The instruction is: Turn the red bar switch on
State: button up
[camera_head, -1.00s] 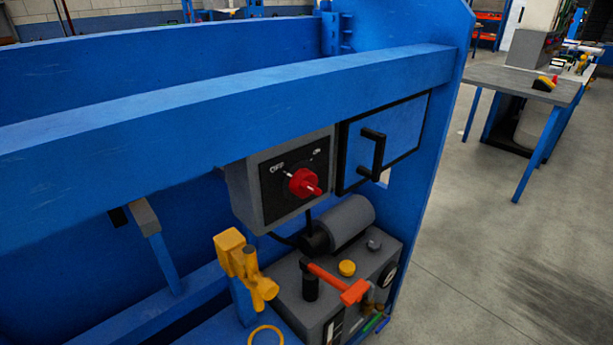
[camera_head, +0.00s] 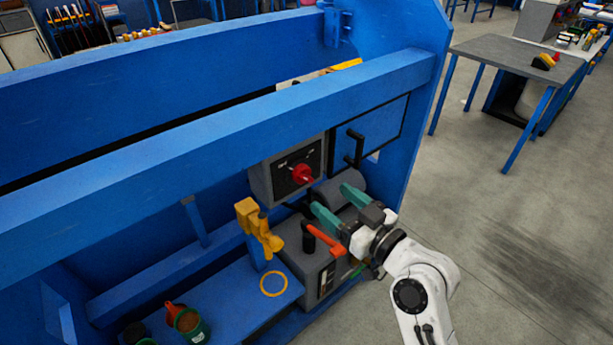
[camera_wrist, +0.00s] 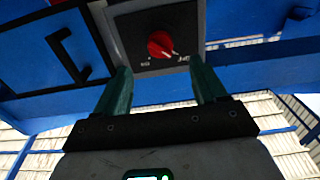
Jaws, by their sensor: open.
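The red bar switch (camera_head: 302,174) is a red knob on the black face of a grey box (camera_head: 262,184) under the blue beam. The knob also shows in the wrist view (camera_wrist: 160,44), where OFF and ON labels appear upside down. Its white mark points toward the OFF side there. My gripper (camera_head: 333,199) is open and empty, with two green fingers in front of and below the box, to the right of the knob. In the wrist view the fingers (camera_wrist: 162,78) point toward the box, with the knob between and beyond them, not touched.
A blue door with a black handle (camera_head: 354,147) is right of the box. Below are a grey machine with an orange-red lever (camera_head: 322,240) and a yellow fixture (camera_head: 257,228). A blue beam (camera_head: 230,150) runs above. Open floor lies to the right.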

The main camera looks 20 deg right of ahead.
aim_at(308, 181)
jog(key=p+x, duration=0.1)
jog(key=x, duration=0.7)
jog(key=shift+w+a+f, duration=0.1)
jog(key=shift+w, duration=0.2)
jog(key=c, duration=1.1)
jog(key=shift+o, duration=0.2)
